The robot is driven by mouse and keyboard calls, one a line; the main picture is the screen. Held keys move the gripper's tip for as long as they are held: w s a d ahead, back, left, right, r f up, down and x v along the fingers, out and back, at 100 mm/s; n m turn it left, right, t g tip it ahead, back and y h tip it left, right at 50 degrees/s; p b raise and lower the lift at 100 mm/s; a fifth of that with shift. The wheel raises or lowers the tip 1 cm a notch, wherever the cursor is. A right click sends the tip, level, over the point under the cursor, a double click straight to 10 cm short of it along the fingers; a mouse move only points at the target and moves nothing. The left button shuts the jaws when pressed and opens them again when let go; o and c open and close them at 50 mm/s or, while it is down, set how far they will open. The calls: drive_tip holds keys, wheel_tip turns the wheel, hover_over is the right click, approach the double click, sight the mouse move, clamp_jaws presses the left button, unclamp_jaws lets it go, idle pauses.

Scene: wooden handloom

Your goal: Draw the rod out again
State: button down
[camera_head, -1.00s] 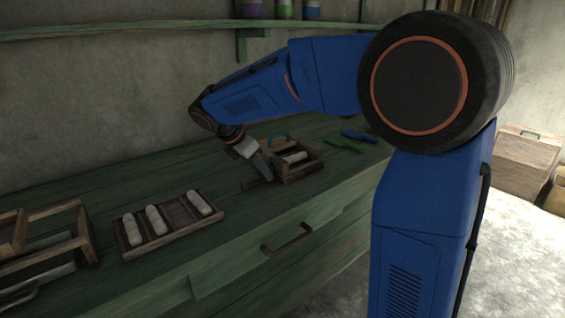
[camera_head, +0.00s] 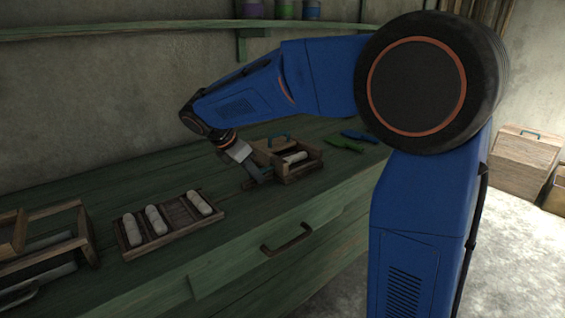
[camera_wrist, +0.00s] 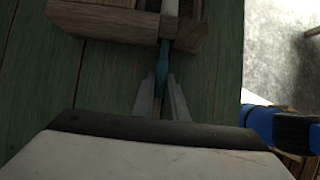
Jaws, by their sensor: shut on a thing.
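A small wooden box (camera_head: 300,171) stands on the green bench, with a pale roll (camera_head: 294,157) lying in it. The wrist view shows part of the box (camera_wrist: 120,25) and a pale cylinder (camera_wrist: 171,7) at its right side. A slim rod with a teal section (camera_wrist: 163,60) runs from the box wall toward my gripper (camera_wrist: 160,92). My gripper is shut on the rod just outside the box. In the head view my gripper (camera_head: 262,174) is tilted down at the box's left side. The rod's inner end is hidden.
A slotted wooden tray (camera_head: 178,226) with three pale rolls lies left of the box. A wooden frame (camera_head: 78,216) stands at far left. Green (camera_head: 344,144) and blue (camera_head: 360,135) tools lie behind right.

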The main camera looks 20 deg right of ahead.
drive_tip(key=s+a, duration=0.1)
drive_tip(key=a, duration=0.4)
drive_tip(key=s+a, duration=0.1)
drive_tip(key=a, duration=0.2)
drive_tip(key=shift+s+a, duration=0.15)
drive_tip(key=shift+s, duration=0.15)
drive_tip(key=c, duration=1.7)
unclamp_jaws()
drive_tip(key=shift+o, duration=0.2)
drive_tip(key=shift+r, duration=0.15)
drive_tip(key=v, duration=0.6)
drive_tip(key=shift+a+r, duration=0.2)
drive_tip(key=shift+r, duration=0.15)
drive_tip(key=shift+s, duration=0.1)
